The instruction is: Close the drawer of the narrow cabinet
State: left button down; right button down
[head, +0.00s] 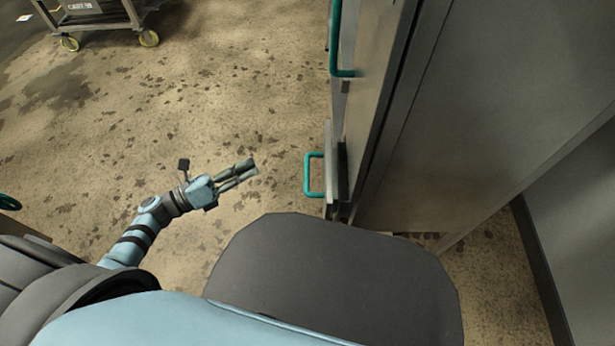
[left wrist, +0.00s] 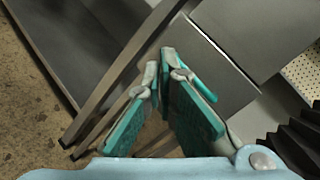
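The narrow cabinet (head: 440,110) is a tall grey body on the right of the head view. Low on its left face, the drawer (head: 329,160) stands out a little, with a dark gap behind its front. Its teal handle (head: 308,176) points left. My left gripper (head: 254,166) is left of the handle, apart from it and pointing towards it. The drawer's inside is hidden. My right gripper is not in view.
Another teal handle (head: 337,40) sticks out from the cabinet above the drawer. A cart (head: 90,12) with yellow wheels stands far off at the upper left. The stained floor (head: 220,90) left of the cabinet is clear. A grey wall (head: 585,220) is at the right.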

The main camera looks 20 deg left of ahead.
pick_arm(q)
jog(key=s+d+r+m+g+h, duration=0.4)
jog(key=s+r+m+g, duration=0.4)
jog(key=m, duration=0.7)
jog(key=w+f+p+x, duration=0.1)
jog(key=f+x, duration=0.1)
jog(key=x, duration=1.1)
jog(key=shift+n+g+p, duration=0.3)
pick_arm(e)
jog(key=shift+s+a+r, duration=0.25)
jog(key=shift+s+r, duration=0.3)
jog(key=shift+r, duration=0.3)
pick_arm(q)
jog(key=shift+d, duration=0.15)
jog(key=b+x, duration=0.1)
jog(key=x, duration=0.1)
jog(key=shift+w+d, duration=0.1)
jog(key=shift+d, duration=0.15)
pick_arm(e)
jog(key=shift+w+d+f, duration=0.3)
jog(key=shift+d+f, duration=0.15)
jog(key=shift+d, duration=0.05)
